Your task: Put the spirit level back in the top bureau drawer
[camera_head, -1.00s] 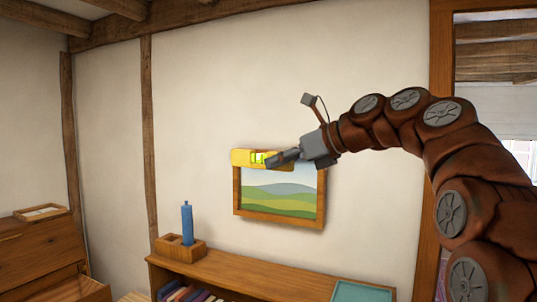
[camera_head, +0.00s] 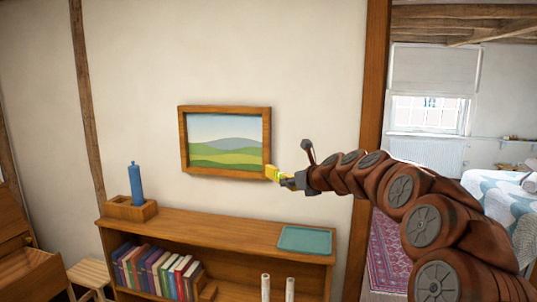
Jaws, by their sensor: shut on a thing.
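The yellow spirit level (camera_head: 273,173) is seen nearly end-on at the lower right corner of the framed picture. My gripper (camera_head: 287,180) is shut on it and holds it in the air, above the shelf top. The level's far end is foreshortened, so its full length does not show. The wooden bureau (camera_head: 28,270) is at the far left edge, cut off by the frame. Part of what looks like an open drawer shows there; I cannot tell which drawer it is.
A framed landscape picture (camera_head: 225,107) hangs on the wall. A low bookshelf (camera_head: 215,228) below holds books, a teal tray (camera_head: 306,239) and a wooden box (camera_head: 130,209) with a blue bottle (camera_head: 135,183). A stool (camera_head: 88,272) stands beside the bureau. A doorway opens at right.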

